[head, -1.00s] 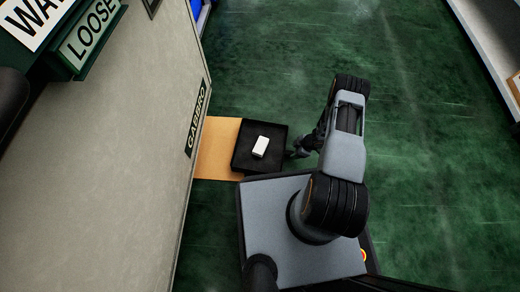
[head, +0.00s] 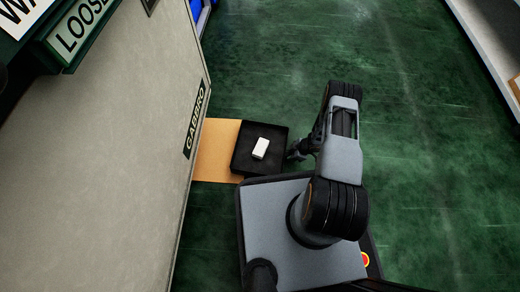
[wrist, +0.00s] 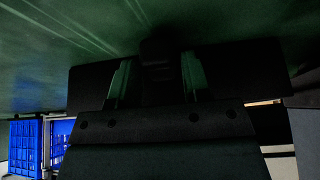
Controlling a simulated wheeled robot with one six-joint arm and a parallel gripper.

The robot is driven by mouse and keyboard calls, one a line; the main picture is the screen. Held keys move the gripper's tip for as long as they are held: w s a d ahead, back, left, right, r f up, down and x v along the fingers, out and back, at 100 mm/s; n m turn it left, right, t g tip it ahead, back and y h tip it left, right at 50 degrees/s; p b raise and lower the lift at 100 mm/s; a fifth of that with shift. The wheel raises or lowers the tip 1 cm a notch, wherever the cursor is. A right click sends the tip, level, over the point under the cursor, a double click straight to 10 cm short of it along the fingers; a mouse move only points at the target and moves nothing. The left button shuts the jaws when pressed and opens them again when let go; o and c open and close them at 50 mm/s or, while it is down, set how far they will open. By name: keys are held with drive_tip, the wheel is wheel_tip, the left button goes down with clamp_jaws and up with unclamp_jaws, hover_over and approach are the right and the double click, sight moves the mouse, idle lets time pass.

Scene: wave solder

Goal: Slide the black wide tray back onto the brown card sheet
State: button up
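The black wide tray (head: 277,157) lies low beside the grey cabinet, its left part over the right part of the brown card sheet (head: 216,151). A small white block (head: 260,148) sits inside the tray. The card's left part shows bare between tray and cabinet. My gripper (head: 297,151) is low at the tray's right side, very near or touching its right wall; I cannot tell which. In the wrist view my gripper (wrist: 156,75) is very dark, in front of a dark band that may be the tray wall.
The grey cabinet (head: 130,140) with a GABBRO label rises directly left of the card. Green floor (head: 420,130) is open to the right and beyond the tray. A pale bench (head: 485,45) runs along the far right. Blue crates (wrist: 25,145) show in the wrist view.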

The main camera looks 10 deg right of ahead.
sight(251, 152)
drive_tip(key=c, duration=0.8)
drive_tip(key=shift+o, duration=0.2)
drive_tip(key=shift+w+a, duration=0.4)
drive_tip(key=shift+a, duration=1.55)
drive_tip(key=shift+w+a, duration=0.35)
drive_tip(key=shift+a, duration=1.65)
drive_tip(key=shift+w+a, duration=0.4)
drive_tip(key=shift+a, duration=1.55)
drive_tip(key=shift+w+a+f, duration=0.1)
drive_tip(key=shift+w+a, duration=0.15)
drive_tip(key=shift+a, duration=1.05)
drive_tip(key=shift+w+a+r, duration=0.1)
drive_tip(key=shift+w+a, duration=0.1)
drive_tip(key=shift+a, duration=1.05)
drive_tip(key=shift+w+a+f, duration=0.1)
drive_tip(key=shift+w+a, duration=0.15)
drive_tip(key=shift+a, duration=1.05)
clamp_jaws()
drive_tip(key=o, duration=1)
unclamp_jaws()
drive_tip(key=shift+a, duration=0.15)
drive_tip(key=shift+o, duration=0.9)
drive_tip(key=shift+w, duration=0.15)
